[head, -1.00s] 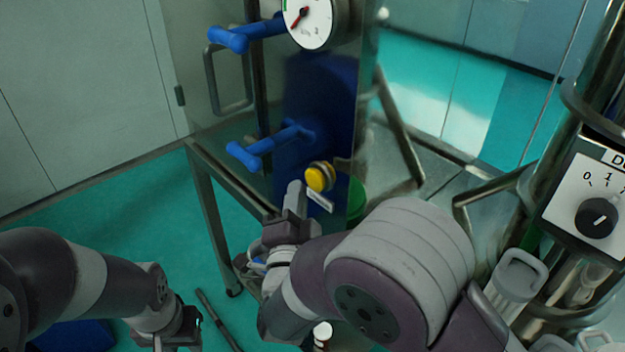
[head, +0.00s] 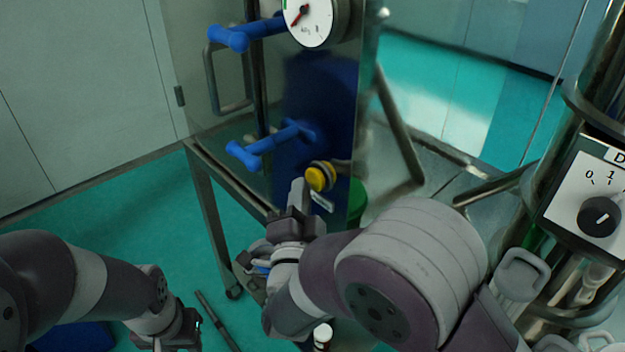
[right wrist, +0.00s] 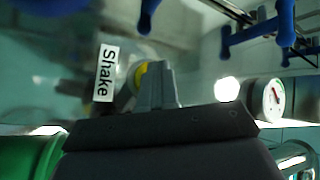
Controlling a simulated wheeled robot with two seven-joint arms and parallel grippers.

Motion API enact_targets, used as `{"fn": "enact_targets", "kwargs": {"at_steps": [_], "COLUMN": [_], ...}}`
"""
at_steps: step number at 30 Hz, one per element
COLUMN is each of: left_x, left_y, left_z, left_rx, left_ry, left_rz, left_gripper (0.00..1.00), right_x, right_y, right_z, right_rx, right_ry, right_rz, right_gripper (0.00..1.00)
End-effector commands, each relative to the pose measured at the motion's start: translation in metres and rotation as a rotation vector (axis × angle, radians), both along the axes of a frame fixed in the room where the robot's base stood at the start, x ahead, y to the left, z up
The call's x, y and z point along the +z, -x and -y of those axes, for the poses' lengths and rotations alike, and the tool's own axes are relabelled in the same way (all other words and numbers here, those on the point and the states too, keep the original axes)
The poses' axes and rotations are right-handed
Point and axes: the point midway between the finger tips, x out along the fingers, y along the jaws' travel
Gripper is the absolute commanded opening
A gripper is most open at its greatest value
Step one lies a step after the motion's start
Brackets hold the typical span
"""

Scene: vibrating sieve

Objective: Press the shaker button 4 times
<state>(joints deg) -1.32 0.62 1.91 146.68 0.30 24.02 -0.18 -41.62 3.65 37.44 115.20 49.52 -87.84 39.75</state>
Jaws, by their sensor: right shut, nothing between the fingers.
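The yellow shaker button (head: 320,177) sits on the front panel of the metal cabinet, below the lower blue handle. My right gripper (head: 298,187) is shut and empty, its fingertips just left of and slightly below the button in the head view. In the right wrist view the shut fingers (right wrist: 155,70) partly cover the yellow button (right wrist: 139,76), beside the "Shake" label (right wrist: 105,73). I cannot tell whether the fingertips touch the button. My left gripper (head: 180,335) is low at the bottom left, and its fingers are unclear.
Blue handles (head: 262,152) stick out from the cabinet above the button. A pressure gauge (head: 308,18) is at the top. A dial panel (head: 590,205) stands at the right. A green container (head: 356,199) is behind the cabinet edge. The floor at left is mostly clear.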

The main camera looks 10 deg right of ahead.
Motion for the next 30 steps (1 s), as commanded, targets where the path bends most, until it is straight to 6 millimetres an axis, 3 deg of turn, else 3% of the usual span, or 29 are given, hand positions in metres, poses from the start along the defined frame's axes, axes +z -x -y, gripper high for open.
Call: {"fn": "enact_targets", "kwargs": {"at_steps": [30], "left_x": [-0.0040], "left_y": [0.0000], "left_z": [0.0000], "left_rx": [0.000], "left_ry": [0.000], "left_rz": [0.000], "left_gripper": [0.35], "right_x": [0.0004], "right_y": [-0.0073], "right_z": [0.0102], "right_rx": [-0.001], "right_ry": [-0.001], "right_rz": [0.001], "right_gripper": [0.00]}}
